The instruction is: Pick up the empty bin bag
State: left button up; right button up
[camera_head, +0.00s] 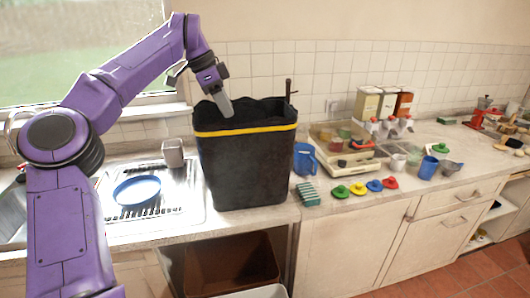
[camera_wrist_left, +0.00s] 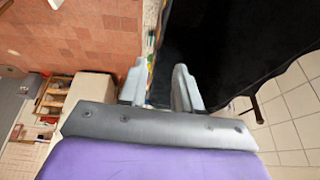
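The black bin bag (camera_head: 245,165), with a yellow band near its top, stands upright on the counter beside the sink. Its top is open, with ruffled dark edges. My left gripper (camera_head: 222,103) points down at the left part of its top rim in the head view. In the left wrist view the gripper's two fingers (camera_wrist_left: 158,88) are apart, and the dark bag (camera_wrist_left: 235,40) fills the area behind and right of the right finger. I cannot tell whether a finger touches the bag. My right gripper is not in view.
A sink drainer (camera_head: 185,208) with a blue-rimmed bowl (camera_head: 137,190) and a grey cup (camera_head: 173,152) lies left of the bag. An open cupboard is below.

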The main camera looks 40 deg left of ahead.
aim_at(243, 136)
pick_arm(q)
jog(key=x, duration=0.4)
jog(key=shift+w+d+p, duration=0.2)
jog(key=shift+p, duration=0.1)
jog(key=p+x, duration=0.2)
jog(key=x, duration=0.4)
jog(key=shift+w+r+p, duration=0.1)
jog(key=shift+w+p, duration=0.05)
jog(key=shift+p, duration=0.15)
jog(key=shift+s, duration=0.25)
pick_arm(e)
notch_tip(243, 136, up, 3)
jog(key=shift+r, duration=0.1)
pick_arm(q)
jog(key=shift+w, duration=0.15)
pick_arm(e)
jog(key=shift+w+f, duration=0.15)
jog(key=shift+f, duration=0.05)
pick_arm(q)
jog(key=shift+f+b, duration=0.3)
jog(key=shift+b, duration=0.3)
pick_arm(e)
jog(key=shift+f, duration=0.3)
